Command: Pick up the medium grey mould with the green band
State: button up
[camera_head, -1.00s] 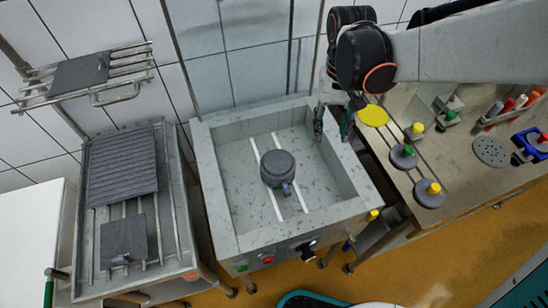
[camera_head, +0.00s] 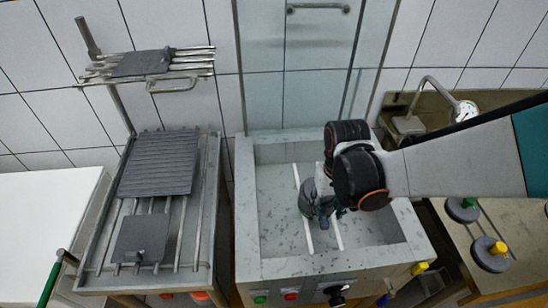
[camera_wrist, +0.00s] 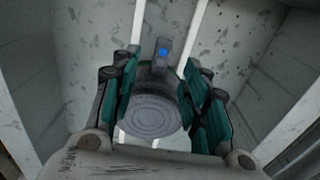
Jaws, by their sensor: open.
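A round grey mould (camera_head: 306,198) sits in the grey stone basin (camera_head: 262,240), on two pale rails. In the wrist view the mould (camera_wrist: 153,116) lies between the fingers of my gripper (camera_wrist: 160,80), with a ringed round top. A tab with a blue spot (camera_wrist: 163,52) sticks out from its far side. The green-padded fingers are open, one on each side; contact is unclear.
Basin walls enclose the gripper. Knobs and buttons (camera_head: 291,296) line the basin's front. On the right counter stand a grey disc with a green knob (camera_head: 463,209) and one with a yellow knob (camera_head: 490,255). A rack with a ribbed plate (camera_head: 160,165) is on the left.

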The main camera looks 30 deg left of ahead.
aim_at(324, 218)
notch_tip(324, 218, down, 6)
jog(key=shift+r+b, duration=0.1)
jog(key=shift+b, duration=1)
grip_shut()
